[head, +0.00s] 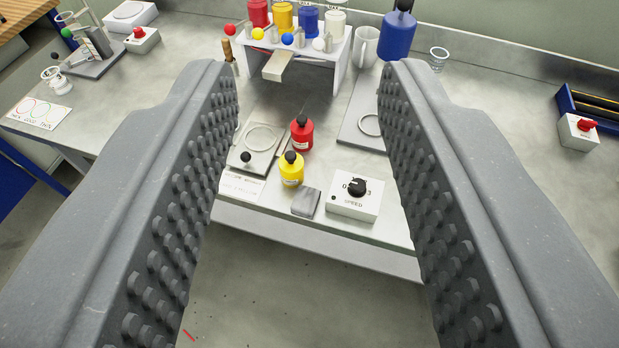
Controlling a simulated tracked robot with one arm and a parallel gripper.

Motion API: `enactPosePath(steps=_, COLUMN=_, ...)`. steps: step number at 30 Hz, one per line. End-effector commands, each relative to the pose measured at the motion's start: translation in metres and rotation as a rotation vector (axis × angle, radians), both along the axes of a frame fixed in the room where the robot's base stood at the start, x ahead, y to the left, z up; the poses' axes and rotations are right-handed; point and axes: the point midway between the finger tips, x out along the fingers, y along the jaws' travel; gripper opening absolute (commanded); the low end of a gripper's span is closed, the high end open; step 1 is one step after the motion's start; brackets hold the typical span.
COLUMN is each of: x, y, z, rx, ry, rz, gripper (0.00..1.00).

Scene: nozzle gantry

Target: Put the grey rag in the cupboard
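The grey rag (306,202) lies as a small folded piece near the front edge of the grey bench, between the yellow bottle and the speed box. My gripper (308,100) is open and empty; its two studded fingers stand wide apart to the left and right of the picture. The rag shows between them, further off and touched by neither finger. No cupboard can be made out for sure in this view.
A yellow bottle (291,170), a red bottle (301,134) and the speed box (354,196) stand around the rag. Behind is a white gantry (335,72) with coloured containers. The bench's front edge (320,245) runs below the rag, with open floor before it.

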Motion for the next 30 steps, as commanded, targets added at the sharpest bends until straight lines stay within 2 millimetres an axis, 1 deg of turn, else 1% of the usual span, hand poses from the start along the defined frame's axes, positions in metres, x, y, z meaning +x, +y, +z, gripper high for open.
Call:
enactPosePath(steps=8, x=0.0, y=0.0, z=0.0, rx=0.0, ry=0.0, rz=0.0, gripper=0.36)
enactPosePath(steps=9, x=0.0, y=0.0, z=0.0, rx=0.0, ry=0.0, rz=0.0, gripper=0.42)
enactPosePath(steps=10, x=0.0, y=0.0, z=0.0, rx=0.0, ry=0.0, rz=0.001, gripper=0.5)
enactPosePath(steps=11, x=0.002, y=0.001, z=-0.001, rx=0.002, ry=0.001, rz=0.003, gripper=0.56)
enactPosePath(steps=14, x=0.015, y=0.009, z=-0.011, rx=0.017, ry=0.003, rz=0.024, gripper=0.56)
enactPosePath(steps=17, x=0.046, y=0.028, z=-0.037, rx=0.056, ry=0.011, rz=0.065, gripper=0.56)
enactPosePath(steps=18, x=0.061, y=0.039, z=-0.052, rx=0.079, ry=0.016, rz=0.084, gripper=0.56)
enactPosePath(steps=20, x=0.085, y=0.054, z=-0.08, rx=0.12, ry=0.021, rz=0.105, gripper=0.56)
enactPosePath(steps=21, x=0.101, y=0.063, z=-0.1, rx=0.15, ry=0.024, rz=0.114, gripper=0.56)
enactPosePath(steps=23, x=0.121, y=0.075, z=-0.134, rx=0.192, ry=0.03, rz=0.113, gripper=0.56)
enactPosePath(steps=24, x=0.133, y=0.082, z=-0.156, rx=0.216, ry=0.035, rz=0.106, gripper=0.56)
enactPosePath(steps=26, x=0.147, y=0.089, z=-0.193, rx=0.244, ry=0.044, rz=0.082, gripper=0.56)
enactPosePath(steps=27, x=0.154, y=0.092, z=-0.216, rx=0.259, ry=0.05, rz=0.06, gripper=0.56)
enactPosePath(steps=29, x=0.161, y=0.094, z=-0.257, rx=0.267, ry=0.067, rz=0.018, gripper=0.56)
enactPosePath(steps=30, x=0.163, y=0.094, z=-0.281, rx=0.267, ry=0.075, rz=-0.014, gripper=0.56)
